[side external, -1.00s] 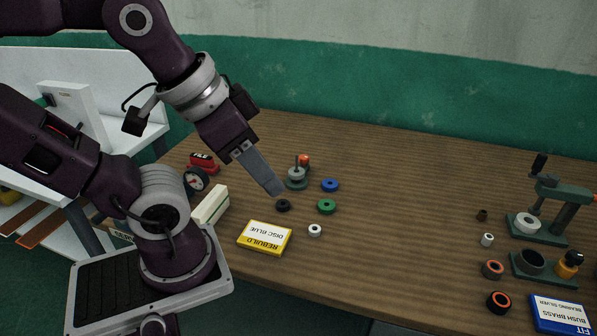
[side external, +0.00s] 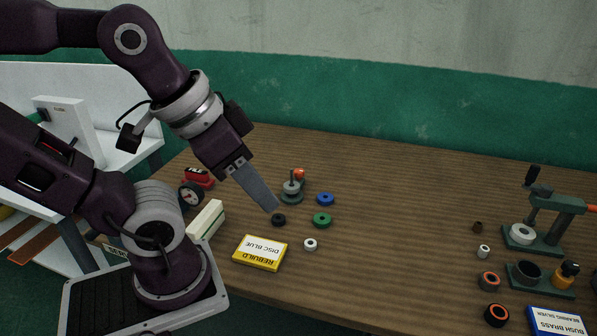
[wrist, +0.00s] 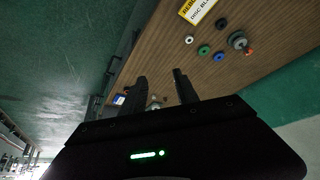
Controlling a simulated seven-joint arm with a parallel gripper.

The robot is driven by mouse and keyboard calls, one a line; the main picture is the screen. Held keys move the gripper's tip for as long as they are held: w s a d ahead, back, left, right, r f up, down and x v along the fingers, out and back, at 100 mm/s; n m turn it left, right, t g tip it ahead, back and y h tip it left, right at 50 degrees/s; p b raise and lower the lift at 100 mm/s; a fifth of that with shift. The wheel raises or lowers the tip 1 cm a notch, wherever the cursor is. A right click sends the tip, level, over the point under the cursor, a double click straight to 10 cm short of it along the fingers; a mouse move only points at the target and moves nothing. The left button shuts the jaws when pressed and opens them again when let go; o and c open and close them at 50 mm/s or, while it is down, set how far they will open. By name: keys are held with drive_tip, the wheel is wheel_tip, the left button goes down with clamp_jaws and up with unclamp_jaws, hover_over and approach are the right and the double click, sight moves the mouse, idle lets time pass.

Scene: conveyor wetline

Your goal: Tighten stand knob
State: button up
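A small grey stand (side external: 291,192) with an upright post stands mid-left on the table, with an orange knob (side external: 300,173) at its back. In the wrist view the stand (wrist: 237,40) and orange knob (wrist: 249,52) are at upper right, clear of my fingers. A second fixture at the right edge carries a yellow-orange part with a black knob (side external: 571,268). I cannot tell which knob is the task's. My gripper (side external: 275,209) points down at a slant, in front of the stand near a black disc. In the wrist view its fingers (wrist: 160,78) are apart, with nothing held between them.
Blue (side external: 325,199), green (side external: 322,220), black (side external: 278,221) and white (side external: 310,244) rings lie around the stand. A yellow-edged box (side external: 260,253) lies in front. A gauge (side external: 191,194) stands at left. A green press (side external: 550,220) is at right. Mid-table is clear.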

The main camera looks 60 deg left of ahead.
drive_tip(key=shift+o, duration=1.7)
drive_tip(key=w+a+r+n, duration=0.1)
drive_tip(key=w+a+n, duration=0.1)
drive_tip(key=w, duration=0.3)
drive_tip(key=w+a+r+n+g, duration=0.1)
drive_tip(key=w+a+r+n, duration=0.1)
drive_tip(key=w+n, duration=0.2)
drive_tip(key=shift+w+a+n+g, duration=0.3)
drive_tip(key=shift+w+a+n, duration=0.1)
drive_tip(key=shift+w, duration=0.35)
drive_tip(key=n+g, duration=0.4)
drive_tip(key=n, duration=1.4)
hover_over(299, 170)
wheel_tip(299, 170, down, 20)
drive_tip(key=shift+d, duration=0.1)
wheel_tip(299, 170, down, 7)
drive_tip(key=shift+f, duration=0.15)
clamp_jaws()
